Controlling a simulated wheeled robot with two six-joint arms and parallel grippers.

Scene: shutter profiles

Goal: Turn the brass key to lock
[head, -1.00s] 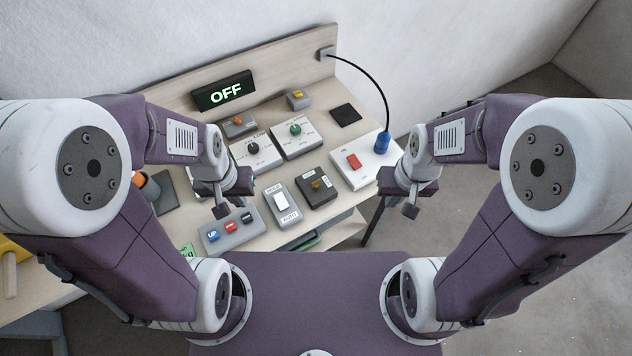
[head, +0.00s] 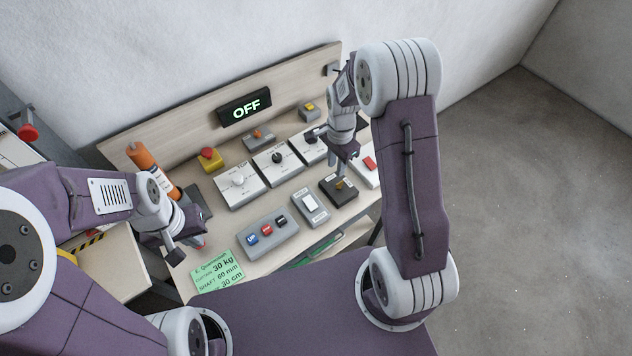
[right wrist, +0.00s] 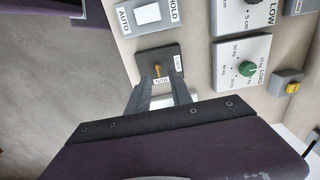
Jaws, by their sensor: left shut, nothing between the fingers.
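The brass key (head: 339,184) sits in a dark box (head: 328,194) near the front right of the bench. My right gripper (head: 342,173) is just above the box. In its wrist view the two fingertips (right wrist: 160,84) are apart, with the key just beyond them and not gripped. My left gripper (head: 178,252) is shut and empty, at the bench's left front.
A white rocker switch (head: 310,203) and a button box (head: 267,237) lie left of the key box. A red-switch panel (head: 369,164) is close on its right, partly hidden by my arm. Dial panels (head: 278,160) stand behind. The display (head: 244,106) reads OFF.

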